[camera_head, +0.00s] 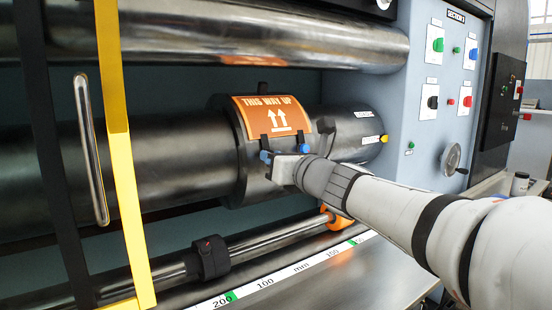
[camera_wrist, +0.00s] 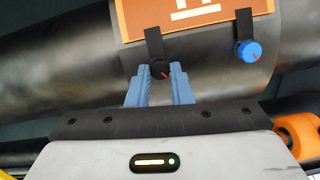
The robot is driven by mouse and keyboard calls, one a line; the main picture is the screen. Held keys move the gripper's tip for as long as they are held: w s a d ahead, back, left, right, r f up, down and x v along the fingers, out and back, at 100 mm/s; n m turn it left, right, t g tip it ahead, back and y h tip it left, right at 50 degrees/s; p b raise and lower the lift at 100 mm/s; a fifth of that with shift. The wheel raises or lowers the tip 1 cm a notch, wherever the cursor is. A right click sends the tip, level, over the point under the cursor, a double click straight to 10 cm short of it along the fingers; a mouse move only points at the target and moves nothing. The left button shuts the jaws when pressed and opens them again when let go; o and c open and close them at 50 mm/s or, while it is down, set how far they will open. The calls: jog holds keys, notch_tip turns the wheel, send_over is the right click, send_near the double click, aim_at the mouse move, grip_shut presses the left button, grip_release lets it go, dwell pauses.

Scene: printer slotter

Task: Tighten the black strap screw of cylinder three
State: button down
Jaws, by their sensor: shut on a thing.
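The black strap screw (camera_wrist: 160,69) shows in the wrist view as a round black knob with a small red mark, at the lower end of a black strap. My gripper (camera_wrist: 161,72) has its two blue fingers closed on either side of this knob. In the head view my gripper (camera_head: 267,157) reaches from the right to the sleeve on the dark cylinder (camera_head: 180,155), and hides the black screw. A blue strap screw (camera_wrist: 249,51) with a red mark sits to the right of it, and it also shows in the head view (camera_head: 304,149).
An orange "THIS WAY UP" label (camera_head: 272,116) lies on the sleeve above the gripper. A yellow frame bar (camera_head: 122,160) and a metal handle (camera_head: 91,150) stand at left. The control panel (camera_head: 440,80) is at right. A ruler strip (camera_head: 285,273) runs below.

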jog(key=shift+f, duration=0.25)
jog(key=c, duration=1.3)
grip_release()
jog(key=shift+r, duration=0.15)
jog(key=p+v, duration=0.1)
jog(key=v, duration=0.6)
jog(key=shift+s, duration=0.4)
jog(key=shift+d, duration=0.15)
